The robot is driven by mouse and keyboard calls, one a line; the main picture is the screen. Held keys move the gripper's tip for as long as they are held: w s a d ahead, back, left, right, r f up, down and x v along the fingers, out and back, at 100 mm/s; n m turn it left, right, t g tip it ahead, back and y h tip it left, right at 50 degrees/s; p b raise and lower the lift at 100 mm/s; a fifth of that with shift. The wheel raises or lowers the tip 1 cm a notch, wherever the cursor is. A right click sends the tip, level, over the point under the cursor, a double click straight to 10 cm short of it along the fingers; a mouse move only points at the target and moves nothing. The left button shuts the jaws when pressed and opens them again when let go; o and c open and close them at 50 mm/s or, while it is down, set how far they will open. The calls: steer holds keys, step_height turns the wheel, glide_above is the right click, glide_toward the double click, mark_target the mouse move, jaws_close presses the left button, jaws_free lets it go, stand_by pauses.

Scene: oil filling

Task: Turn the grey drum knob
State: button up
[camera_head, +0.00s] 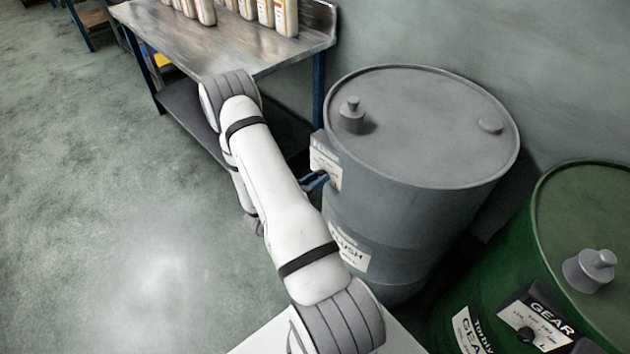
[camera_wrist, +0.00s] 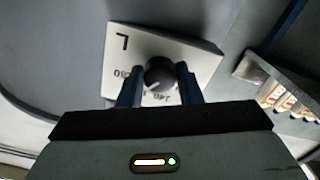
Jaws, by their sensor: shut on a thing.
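The grey drum (camera_head: 410,180) stands beside the wall, right of my arm. A white label plate (camera_head: 325,163) is on its side, and it also shows in the wrist view (camera_wrist: 190,60). The round dark knob (camera_wrist: 160,73) sits on this plate, with a light pointer mark and printed numbers around it. My gripper (camera_wrist: 160,88) has its two blue fingers on either side of the knob and is shut on it. In the head view my gripper (camera_head: 316,181) is partly hidden by my arm, and the knob is hidden there.
A green drum (camera_head: 545,260) labelled GEAR stands close at the right, with its own dark knob. A metal workbench (camera_head: 225,45) with several bottles (camera_head: 270,14) stands behind my arm. The floor at the left is clear.

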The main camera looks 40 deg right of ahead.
steer(key=shift+d+n, duration=0.1)
steer(key=shift+n, duration=1)
steer(key=o, duration=1)
steer(key=a, duration=0.5)
steer(key=a+b, duration=0.1)
steer(key=a, duration=0.1)
steer(key=shift+s+a, duration=0.3)
steer(key=shift+a, duration=0.1)
